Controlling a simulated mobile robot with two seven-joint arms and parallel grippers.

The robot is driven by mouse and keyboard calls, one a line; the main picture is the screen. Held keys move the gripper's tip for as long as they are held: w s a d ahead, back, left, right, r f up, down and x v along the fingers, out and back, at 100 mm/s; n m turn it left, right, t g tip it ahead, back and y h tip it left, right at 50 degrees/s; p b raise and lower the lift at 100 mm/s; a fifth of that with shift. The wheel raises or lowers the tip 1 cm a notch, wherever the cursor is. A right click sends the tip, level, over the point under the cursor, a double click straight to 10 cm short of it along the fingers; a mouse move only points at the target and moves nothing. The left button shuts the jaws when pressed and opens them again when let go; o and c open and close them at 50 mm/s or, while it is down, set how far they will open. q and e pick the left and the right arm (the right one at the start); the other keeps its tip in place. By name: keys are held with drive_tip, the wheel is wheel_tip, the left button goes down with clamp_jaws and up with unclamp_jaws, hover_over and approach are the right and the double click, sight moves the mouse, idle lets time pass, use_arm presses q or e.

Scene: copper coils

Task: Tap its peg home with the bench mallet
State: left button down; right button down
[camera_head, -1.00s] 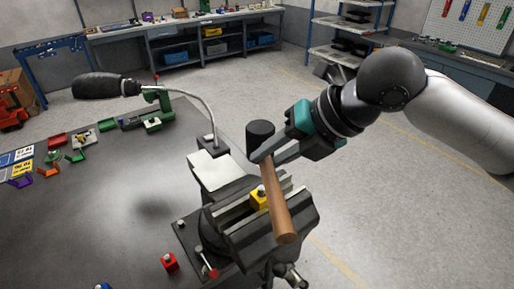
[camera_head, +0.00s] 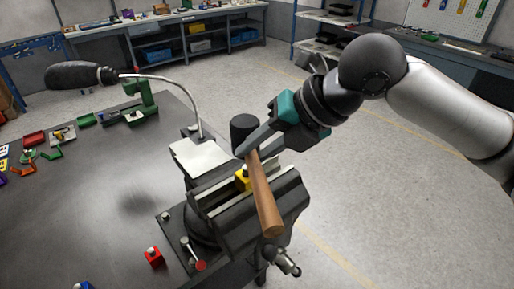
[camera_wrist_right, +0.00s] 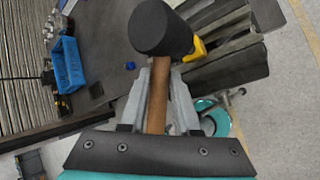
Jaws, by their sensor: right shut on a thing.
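The bench mallet has a black cylindrical head (camera_head: 243,131) and a brown wooden handle (camera_head: 264,200). My right gripper (camera_head: 249,150) is shut on the handle just below the head. In the right wrist view the mallet head (camera_wrist_right: 160,29) stands beyond the fingers, with the handle (camera_wrist_right: 158,95) between them. A yellow block (camera_head: 242,178) sits in the jaws of the dark bench vise (camera_head: 225,205). The handle passes in front of the block and partly hides it, and its peg is hard to make out. The yellow block also shows beside the mallet head in the wrist view (camera_wrist_right: 199,50). My left gripper is out of view.
The vise is mounted at the right edge of the dark table (camera_head: 100,215). A lamp (camera_head: 80,76) with a bent neck arches over the table. A red block (camera_head: 154,257) lies near the vise's lever. Several small coloured parts lie at the left.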

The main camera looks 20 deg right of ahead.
drive_tip(key=shift+f, duration=0.1)
idle(0.4)
wheel_tip(320, 180, down, 5)
drive_tip(key=shift+r+b, duration=0.1)
drive_tip(key=shift+b, duration=0.95)
drive_tip(key=shift+r, duration=0.15)
drive_tip(key=shift+r+p, duration=1.8)
drive_tip(key=shift+p, duration=0.65)
